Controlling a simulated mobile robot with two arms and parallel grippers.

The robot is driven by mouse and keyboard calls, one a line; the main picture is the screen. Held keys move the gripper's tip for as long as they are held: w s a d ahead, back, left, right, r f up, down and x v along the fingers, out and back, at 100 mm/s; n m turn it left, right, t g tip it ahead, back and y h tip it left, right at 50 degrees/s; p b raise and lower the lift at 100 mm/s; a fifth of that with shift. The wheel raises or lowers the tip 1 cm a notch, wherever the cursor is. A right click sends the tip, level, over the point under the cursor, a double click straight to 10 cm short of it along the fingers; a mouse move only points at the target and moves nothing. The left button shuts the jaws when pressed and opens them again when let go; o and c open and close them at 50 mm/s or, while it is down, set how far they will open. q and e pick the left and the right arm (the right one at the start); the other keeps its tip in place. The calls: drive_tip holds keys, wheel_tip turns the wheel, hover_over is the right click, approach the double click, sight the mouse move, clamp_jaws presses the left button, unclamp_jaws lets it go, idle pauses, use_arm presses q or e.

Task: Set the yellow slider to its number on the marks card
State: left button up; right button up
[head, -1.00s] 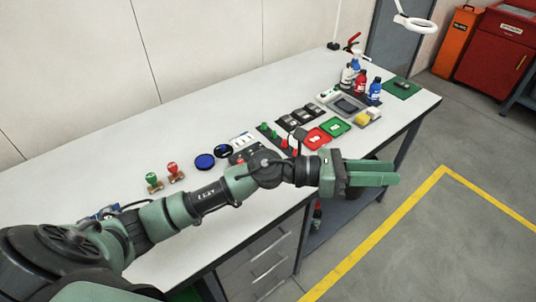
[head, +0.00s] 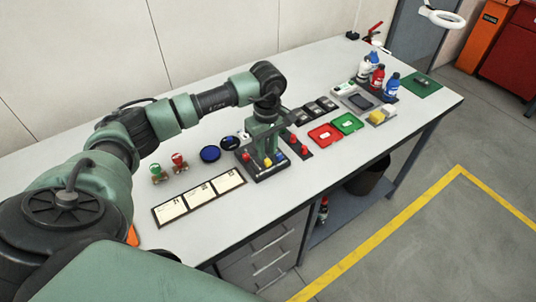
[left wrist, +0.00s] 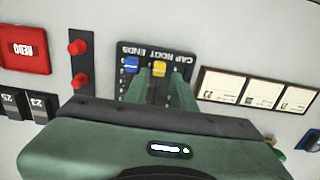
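A black slider panel (head: 268,176) lies on the bench, its lettering upside down in the left wrist view (left wrist: 183,60). Its yellow slider (head: 268,163) sits between the blue slider (head: 279,157) and a red knob (head: 246,157). In the left wrist view the yellow slider (left wrist: 160,69) stands between the fingertips of my left gripper (left wrist: 160,78), with the blue one (left wrist: 132,64) outside them. My left gripper (head: 265,150) points down over the panel, open; contact with the slider cannot be told. A strip of three pale cards (head: 199,195) lies left of the panel; its writing is too small to read.
Two red knobs on a dark strip (head: 299,146) stand close right of the panel. Red (head: 325,135) and green (head: 347,123) trays lie beyond. The front bench top is clear.

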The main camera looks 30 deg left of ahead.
sight(267, 160)
use_arm(q)
drive_tip(key=shift+f+p, duration=0.4)
drive_tip(key=shift+f, duration=1.55)
clamp_jaws()
drive_tip(key=shift+w, duration=0.1)
